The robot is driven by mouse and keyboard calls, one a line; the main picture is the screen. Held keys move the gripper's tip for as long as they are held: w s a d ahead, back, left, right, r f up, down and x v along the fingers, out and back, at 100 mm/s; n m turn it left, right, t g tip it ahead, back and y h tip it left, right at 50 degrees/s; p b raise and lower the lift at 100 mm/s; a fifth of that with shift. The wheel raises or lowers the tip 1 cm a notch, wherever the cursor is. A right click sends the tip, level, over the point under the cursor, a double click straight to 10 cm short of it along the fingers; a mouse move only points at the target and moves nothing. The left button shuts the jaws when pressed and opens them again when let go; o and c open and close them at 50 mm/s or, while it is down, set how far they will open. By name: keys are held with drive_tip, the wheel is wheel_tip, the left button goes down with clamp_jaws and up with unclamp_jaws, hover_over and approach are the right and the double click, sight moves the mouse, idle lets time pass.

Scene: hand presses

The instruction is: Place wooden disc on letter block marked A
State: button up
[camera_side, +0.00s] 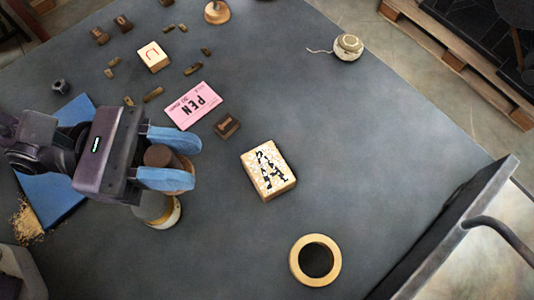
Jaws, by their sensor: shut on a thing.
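My gripper (191,160), with blue fingers, is at the left, above the table. It is shut on the wooden disc (182,163), whose darker brown round knob (158,156) stands between the fingers. The fingers hide part of the disc. The letter block marked A (268,170) is a cream block with an ornate black-and-white face, lying flat to the right of my gripper. Its top is bare, and my gripper is apart from it.
A round cream-sided container (160,211) stands just below my gripper in the picture. A pink card (192,106) and a small dark block (227,126) lie between gripper and back. A tan ring (315,260) lies at front right. Table right of the A block is clear.

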drive_tip(key=w+d+f, duration=0.2)
drive_tip(key=d+f, duration=0.1)
drive_tip(key=w+d+f, duration=0.2)
drive_tip(key=d, duration=0.1)
drive_tip(key=w+d+f, duration=0.2)
drive_tip(key=d+f, duration=0.1)
drive_tip(key=d, duration=0.1)
drive_tip(key=shift+w+d+f, duration=0.1)
drive_tip(key=shift+w+f, duration=0.05)
drive_tip(key=shift+f, duration=0.15)
drive_tip(key=shift+d+f, duration=0.15)
drive_tip(key=shift+f, duration=0.05)
drive_tip(key=shift+w+d+f, duration=0.15)
drive_tip(key=shift+f, duration=1.6)
drive_tip(key=shift+f, duration=0.1)
drive_tip(key=o, duration=1)
